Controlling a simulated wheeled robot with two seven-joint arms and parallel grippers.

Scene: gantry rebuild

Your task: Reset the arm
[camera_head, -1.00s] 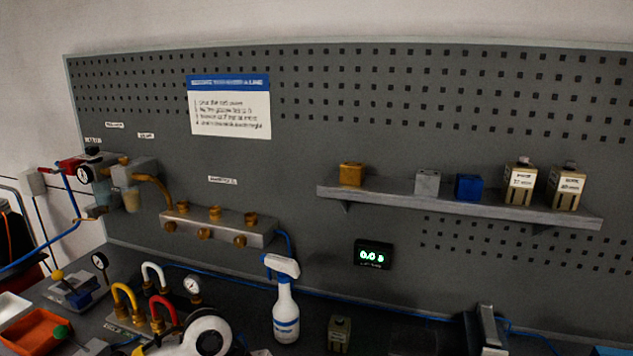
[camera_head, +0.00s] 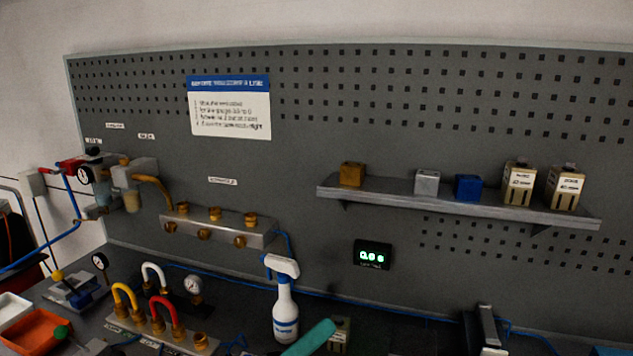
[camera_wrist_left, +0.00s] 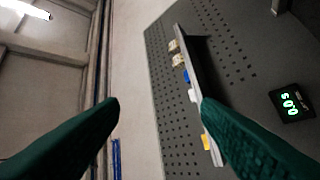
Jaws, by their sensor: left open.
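My left gripper (camera_wrist_left: 160,104) shows in the left wrist view as two dark green fingers set wide apart, with nothing between them. Beyond them are the pegboard, the shelf and the ceiling. In the head view one teal finger of the left gripper (camera_head: 310,339) shows at the bottom edge, just right of the spray bottle (camera_head: 285,302), tilted up to the right. It partly covers a small beige block (camera_head: 341,331) behind it. The rest of my left arm is out of the picture. My right gripper is in neither view.
A grey shelf (camera_head: 400,196) on the pegboard (camera_head: 330,100) holds several small blocks. A lit display (camera_head: 372,255) hangs below it. A brass-fitted manifold (camera_head: 220,232), U-shaped hoses (camera_head: 165,308) and an orange tray (camera_head: 35,330) are at left.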

